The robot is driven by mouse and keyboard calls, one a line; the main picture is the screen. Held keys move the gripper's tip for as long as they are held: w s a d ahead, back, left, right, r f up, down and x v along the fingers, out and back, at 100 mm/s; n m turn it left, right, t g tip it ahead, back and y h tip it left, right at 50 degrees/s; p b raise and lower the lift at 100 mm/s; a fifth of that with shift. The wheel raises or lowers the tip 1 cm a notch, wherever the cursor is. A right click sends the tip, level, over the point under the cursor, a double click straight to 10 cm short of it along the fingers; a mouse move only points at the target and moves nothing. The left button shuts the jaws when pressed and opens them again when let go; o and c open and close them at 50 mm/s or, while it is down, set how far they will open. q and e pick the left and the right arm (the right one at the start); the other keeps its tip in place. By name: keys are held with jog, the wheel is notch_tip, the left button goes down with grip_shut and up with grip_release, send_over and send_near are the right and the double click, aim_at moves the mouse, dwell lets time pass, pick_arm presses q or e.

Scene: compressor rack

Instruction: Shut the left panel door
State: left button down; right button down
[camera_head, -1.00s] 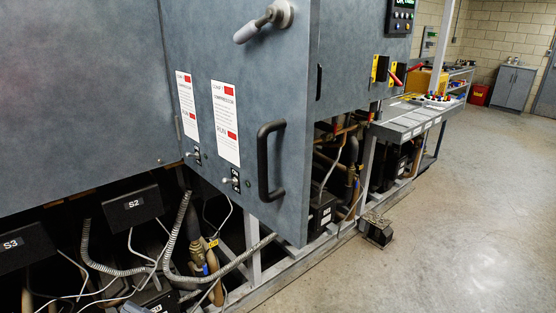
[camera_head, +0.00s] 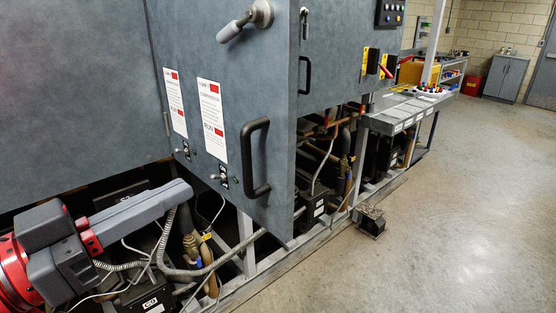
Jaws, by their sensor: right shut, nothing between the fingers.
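The left panel door (camera_head: 225,70) is blue-grey, with a black bar handle (camera_head: 255,158), two white labels with red marks and a grey lever knob (camera_head: 247,20) near its top. Its free edge is on the right and seems to stand out in front of the neighbouring panel; the exact gap is hard to tell. My right gripper (camera_head: 186,192) reaches in from the lower left, with its grey fingers together and empty. It is in front of the lower machinery, below and left of the handle, and appears apart from the door. My left gripper is not in view.
Pipes, cables and dark boxes (camera_head: 155,300) fill the open rack below the door. A neighbouring panel (camera_head: 335,60) with its own handle, and a grey ledge (camera_head: 390,118), lie to the right. A small dark metal block (camera_head: 370,221) is on the floor. Open concrete floor (camera_head: 450,220) lies right.

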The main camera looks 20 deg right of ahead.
jog(key=p, duration=0.3)
send_near(283, 155)
jog(key=shift+g, duration=0.3)
jog(key=x, duration=0.6)
jog(key=shift+w+d+r, duration=0.2)
jog(key=shift+w+d, duration=0.1)
jog(key=shift+w, duration=0.05)
